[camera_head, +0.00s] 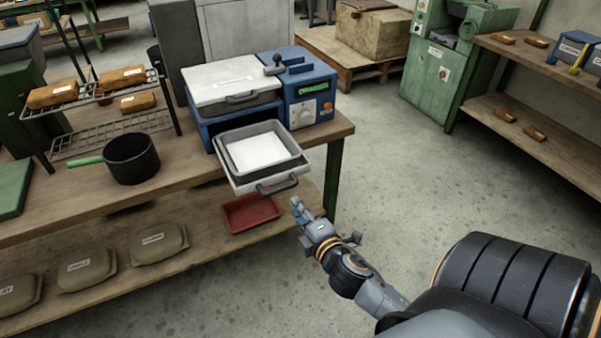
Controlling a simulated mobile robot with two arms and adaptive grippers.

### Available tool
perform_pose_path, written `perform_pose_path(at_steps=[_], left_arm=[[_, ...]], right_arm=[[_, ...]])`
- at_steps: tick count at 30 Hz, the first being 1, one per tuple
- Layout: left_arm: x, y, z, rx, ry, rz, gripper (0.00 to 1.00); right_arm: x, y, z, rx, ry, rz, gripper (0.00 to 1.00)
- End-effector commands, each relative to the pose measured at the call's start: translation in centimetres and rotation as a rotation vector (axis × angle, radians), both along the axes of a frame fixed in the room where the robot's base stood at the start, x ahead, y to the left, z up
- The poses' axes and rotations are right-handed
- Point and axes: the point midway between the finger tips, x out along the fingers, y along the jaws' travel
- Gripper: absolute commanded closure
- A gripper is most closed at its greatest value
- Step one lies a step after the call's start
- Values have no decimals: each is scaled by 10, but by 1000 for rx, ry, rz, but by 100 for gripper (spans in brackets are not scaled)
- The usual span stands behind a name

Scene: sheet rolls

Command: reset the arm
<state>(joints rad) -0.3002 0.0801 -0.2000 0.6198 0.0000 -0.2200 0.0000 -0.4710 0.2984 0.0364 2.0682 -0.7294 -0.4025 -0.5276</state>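My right arm comes in from the lower right. My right gripper (302,212) is in front of the bench, just below and to the right of the handle of a pulled-out drawer. I see no object in it, and the view is too small to tell whether its fingers are apart. The drawer (262,185) belongs to a blue and white machine (237,85) on the bench and holds a tray with a white sheet-like surface. My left gripper is not in view.
The wooden bench (85,207) carries a black pot (132,158) with a green handle and a wire rack (115,138) with brown packages. A red tray (250,213) and several labelled sacks lie on its lower shelf. Open concrete floor (400,190) lies to the right.

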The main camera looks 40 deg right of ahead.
Motion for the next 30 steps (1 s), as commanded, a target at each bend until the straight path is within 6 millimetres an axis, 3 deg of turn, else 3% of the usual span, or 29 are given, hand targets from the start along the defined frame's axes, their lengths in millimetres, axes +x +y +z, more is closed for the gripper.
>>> perform_pose_path(at_steps=[19,22,26,29,30], left_arm=[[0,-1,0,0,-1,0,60],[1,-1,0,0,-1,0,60],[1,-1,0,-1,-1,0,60],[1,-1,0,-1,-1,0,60],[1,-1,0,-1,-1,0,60]], right_arm=[[-7,1,2,-1,0,-1,76],[-7,1,-5,10,11,-3,76],[-11,1,-51,91,81,-22,76],[-22,4,-115,212,182,-54,76],[-30,7,-145,270,228,-75,76]])
